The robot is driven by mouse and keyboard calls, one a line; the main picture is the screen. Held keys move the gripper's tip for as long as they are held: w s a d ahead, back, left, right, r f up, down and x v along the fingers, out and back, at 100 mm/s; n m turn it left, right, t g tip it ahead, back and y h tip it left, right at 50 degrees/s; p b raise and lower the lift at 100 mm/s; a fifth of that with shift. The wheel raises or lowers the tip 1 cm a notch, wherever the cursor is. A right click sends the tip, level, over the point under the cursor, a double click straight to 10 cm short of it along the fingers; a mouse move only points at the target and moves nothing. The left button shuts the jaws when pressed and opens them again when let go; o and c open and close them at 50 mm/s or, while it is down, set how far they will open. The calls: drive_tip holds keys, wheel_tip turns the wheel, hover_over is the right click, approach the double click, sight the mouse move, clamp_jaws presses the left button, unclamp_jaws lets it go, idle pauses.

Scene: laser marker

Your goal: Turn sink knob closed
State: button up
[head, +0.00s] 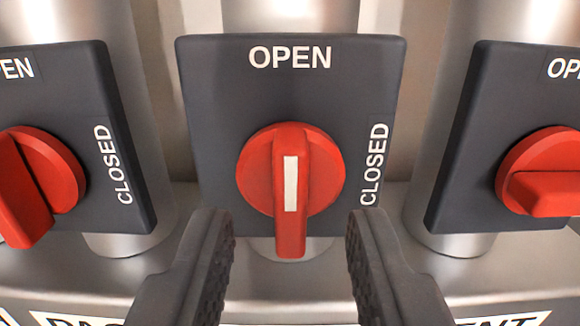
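A red round knob (262,178) with a raised handle and a white stripe sits on the middle dark grey plate (220,110). Its handle stands upright, with the long end pointing down and the stripe vertical. The plate reads OPEN at the top and CLOSED on the right side. My gripper (291,225) is open and empty, with one dark finger low on each side of the handle's lower end. The fingers are apart from the handle in the picture. Which knob is the sink knob cannot be told, as no sink label shows.
Metal cylinders (290,15) stand behind the plates. Partly cut-off white labels (500,320) lie along the bottom.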

drive_tip(key=shift+w, duration=1)
clamp_jaws()
drive_tip(key=shift+d, duration=0.1)
